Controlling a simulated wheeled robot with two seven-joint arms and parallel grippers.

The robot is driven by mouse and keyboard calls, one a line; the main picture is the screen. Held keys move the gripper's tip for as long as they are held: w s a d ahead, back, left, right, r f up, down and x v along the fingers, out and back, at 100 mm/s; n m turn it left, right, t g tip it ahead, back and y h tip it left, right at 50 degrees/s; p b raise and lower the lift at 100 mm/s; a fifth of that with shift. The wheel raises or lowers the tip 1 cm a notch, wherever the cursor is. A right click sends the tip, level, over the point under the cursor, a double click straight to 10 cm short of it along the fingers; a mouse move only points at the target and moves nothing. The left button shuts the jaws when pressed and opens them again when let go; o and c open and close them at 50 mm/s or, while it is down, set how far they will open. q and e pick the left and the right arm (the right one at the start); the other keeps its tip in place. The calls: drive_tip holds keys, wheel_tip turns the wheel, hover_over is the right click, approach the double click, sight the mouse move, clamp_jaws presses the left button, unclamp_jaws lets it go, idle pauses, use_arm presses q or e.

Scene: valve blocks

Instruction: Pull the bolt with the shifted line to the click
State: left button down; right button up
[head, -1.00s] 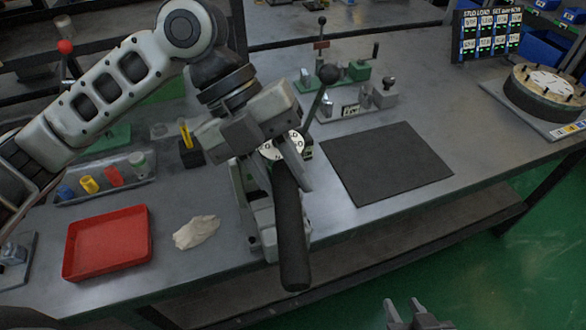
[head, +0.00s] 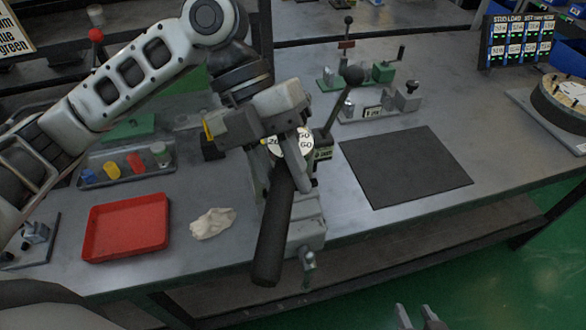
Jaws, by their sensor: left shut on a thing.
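My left gripper (head: 285,172) is over the front part of the bench, shut on a long black handle (head: 272,240). The handle slants down toward me and ends beyond the bench's front edge. A round white marked face (head: 291,143) shows beside the gripper, partly covered by it. Below it a grey block fixture (head: 306,230) stands at the bench edge, partly behind the handle. No bolt head or shifted line can be made out; the gripper hides that area. My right gripper (head: 418,318) is open and empty at the bottom edge, off the bench.
A red tray (head: 126,227), crumpled cloth (head: 212,223) and a tray of coloured cups (head: 119,171) lie left. A dark mat (head: 405,166) lies right. A round flange (head: 563,100) and a sign (head: 515,40) stand far right.

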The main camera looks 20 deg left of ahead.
use_arm(q)
drive_tip(key=shift+a+m, duration=0.4)
drive_tip(key=shift+a, duration=0.1)
drive_tip(key=shift+d, duration=0.1)
drive_tip(key=shift+w+d+n+t+p, duration=0.2)
drive_tip(key=shift+d+n+t+p, duration=0.3)
drive_tip(key=shift+d+n, duration=0.6)
drive_tip(key=shift+r, duration=0.2)
drive_tip(key=shift+r+p, duration=0.3)
drive_tip(key=shift+r, duration=0.15)
drive_tip(key=shift+d+r, duration=0.1)
drive_tip(key=shift+r, duration=2.85)
